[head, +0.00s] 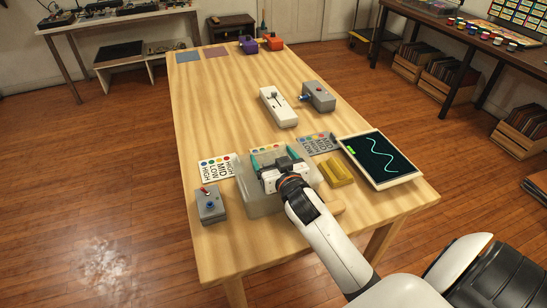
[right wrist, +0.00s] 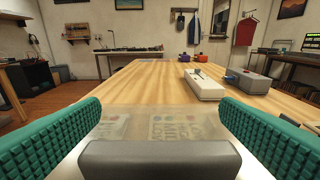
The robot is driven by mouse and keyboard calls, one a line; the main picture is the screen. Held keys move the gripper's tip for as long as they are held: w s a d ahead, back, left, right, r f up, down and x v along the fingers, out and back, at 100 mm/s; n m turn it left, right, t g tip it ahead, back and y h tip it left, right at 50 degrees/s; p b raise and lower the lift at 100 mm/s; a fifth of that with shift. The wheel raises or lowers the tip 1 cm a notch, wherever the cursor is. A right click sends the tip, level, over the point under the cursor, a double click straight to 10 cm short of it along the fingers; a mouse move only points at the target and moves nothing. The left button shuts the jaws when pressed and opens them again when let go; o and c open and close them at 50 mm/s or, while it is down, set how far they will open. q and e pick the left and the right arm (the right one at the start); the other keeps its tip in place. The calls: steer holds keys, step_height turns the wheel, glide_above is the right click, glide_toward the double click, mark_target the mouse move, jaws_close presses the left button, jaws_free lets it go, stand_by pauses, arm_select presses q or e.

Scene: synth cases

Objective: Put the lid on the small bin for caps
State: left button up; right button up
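A translucent pale bin (head: 250,197) stands near the front of the wooden table; I take it for the small bin for caps. My right gripper (head: 276,160) is over it, partly hiding its top. Its teal fingers are wide apart and point toward the table's far end. In the right wrist view, a translucent sheet (right wrist: 150,114) lies ahead between the open fingers (right wrist: 160,118), with cards showing through it. I cannot tell whether this is the lid or part of the bin. No separate lid can be made out. My left gripper is not in view.
A grey switch box (head: 210,206) stands left of the bin. A yellow block (head: 337,172) and a wave-display panel (head: 380,158) are on the right. Label cards (head: 216,168) lie behind. A white device (head: 278,106) and grey box (head: 318,96) stand farther back. The table's left middle is clear.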

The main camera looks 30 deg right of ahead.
steer(key=shift+s+a, duration=0.15)
steer(key=shift+s, duration=0.35)
steer(key=v, duration=1.1)
